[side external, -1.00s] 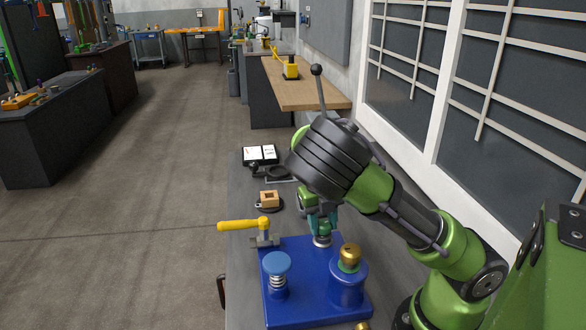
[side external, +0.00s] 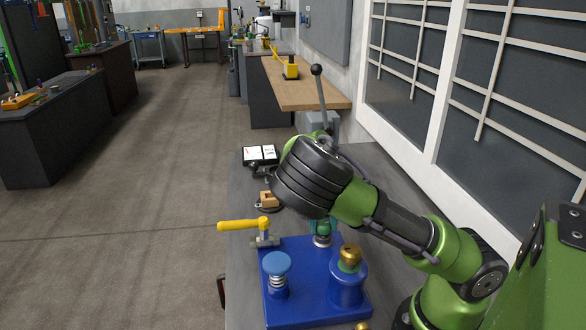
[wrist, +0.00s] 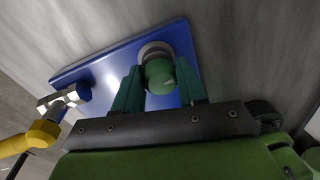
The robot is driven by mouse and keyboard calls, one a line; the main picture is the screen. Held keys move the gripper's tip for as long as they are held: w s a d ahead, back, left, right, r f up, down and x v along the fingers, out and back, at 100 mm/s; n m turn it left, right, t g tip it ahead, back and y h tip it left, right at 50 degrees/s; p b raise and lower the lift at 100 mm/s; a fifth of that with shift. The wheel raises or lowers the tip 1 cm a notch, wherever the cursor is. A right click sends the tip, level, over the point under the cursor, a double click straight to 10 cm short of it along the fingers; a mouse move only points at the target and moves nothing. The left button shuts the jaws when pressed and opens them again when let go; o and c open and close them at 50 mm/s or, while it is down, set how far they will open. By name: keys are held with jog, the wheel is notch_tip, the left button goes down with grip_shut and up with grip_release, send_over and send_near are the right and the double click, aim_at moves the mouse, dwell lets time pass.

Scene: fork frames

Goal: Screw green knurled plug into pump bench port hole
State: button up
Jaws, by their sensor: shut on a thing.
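The green knurled plug (wrist: 160,76) sits at the grey metal port (wrist: 155,50) on the blue pump bench (wrist: 100,68). My gripper (wrist: 158,92) is shut on the plug, with one teal finger on each side of it. In the side view the plug (side external: 322,229) shows upright at the port's ring (side external: 321,241), at the back edge of the blue bench (side external: 315,300). My gripper (side external: 322,226) is partly hidden there behind my wrist. How deep the plug sits in the hole cannot be told.
A yellow-handled valve (side external: 238,226) is at the bench's left corner. A blue spring button (side external: 277,266) and a brass-topped blue cylinder (side external: 348,270) stand on the bench. A wooden block (side external: 268,198) and a black-and-white box (side external: 260,155) lie behind on the grey table.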

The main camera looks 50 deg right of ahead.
jog(key=shift+m, duration=0.8)
jog(key=shift+m, duration=0.9)
jog(key=shift+m+y, duration=0.3)
jog(key=shift+m, duration=0.5)
jog(key=shift+d, duration=0.1)
jog(key=shift+m, duration=0.9)
jog(key=o, duration=0.9)
jog(key=shift+c, duration=0.2)
